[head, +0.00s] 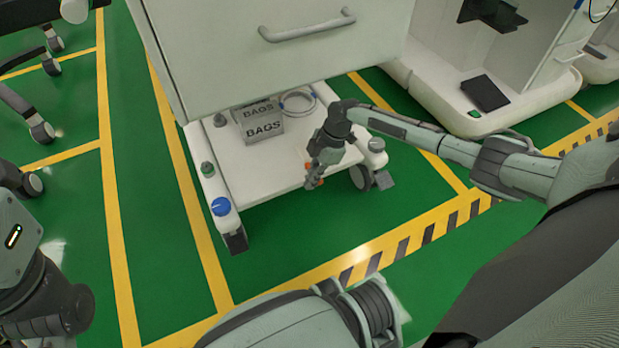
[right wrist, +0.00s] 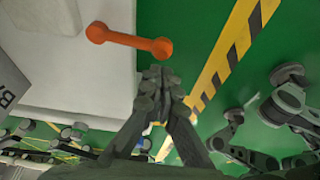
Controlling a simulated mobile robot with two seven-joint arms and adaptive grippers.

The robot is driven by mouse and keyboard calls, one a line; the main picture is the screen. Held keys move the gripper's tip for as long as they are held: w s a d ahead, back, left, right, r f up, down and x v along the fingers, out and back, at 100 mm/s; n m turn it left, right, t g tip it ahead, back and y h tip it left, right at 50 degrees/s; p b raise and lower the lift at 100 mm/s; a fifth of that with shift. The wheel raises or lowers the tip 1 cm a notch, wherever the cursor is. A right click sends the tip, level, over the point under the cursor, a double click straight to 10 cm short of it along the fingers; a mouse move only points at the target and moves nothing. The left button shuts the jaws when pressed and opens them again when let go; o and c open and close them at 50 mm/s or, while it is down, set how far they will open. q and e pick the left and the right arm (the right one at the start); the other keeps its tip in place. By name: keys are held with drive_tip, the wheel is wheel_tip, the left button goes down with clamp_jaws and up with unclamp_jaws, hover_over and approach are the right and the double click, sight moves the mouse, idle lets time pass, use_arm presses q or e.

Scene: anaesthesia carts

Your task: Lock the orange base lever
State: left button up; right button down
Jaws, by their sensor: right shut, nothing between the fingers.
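The orange base lever (right wrist: 130,40) lies at the front edge of the cart's white base, left of and beyond the fingertips in the right wrist view. It is a bar with a round knob at each end. In the head view only small orange parts (head: 312,184) show, the rest hidden behind my gripper. My right gripper (head: 314,178) is at the front right of the base, pointing down. In the right wrist view its fingertips (right wrist: 158,76) are together and empty, apart from the lever in the picture. My left gripper is not in view.
Another white cart (head: 455,105) stands right. Green floor in front is clear.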

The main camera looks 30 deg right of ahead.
drive_tip(key=shift+s+d+p, duration=0.15)
drive_tip(key=shift+s+p, duration=0.15)
drive_tip(key=shift+s, duration=0.25)
drive_tip(key=shift+r, duration=0.1)
drive_tip(key=v, duration=1.2)
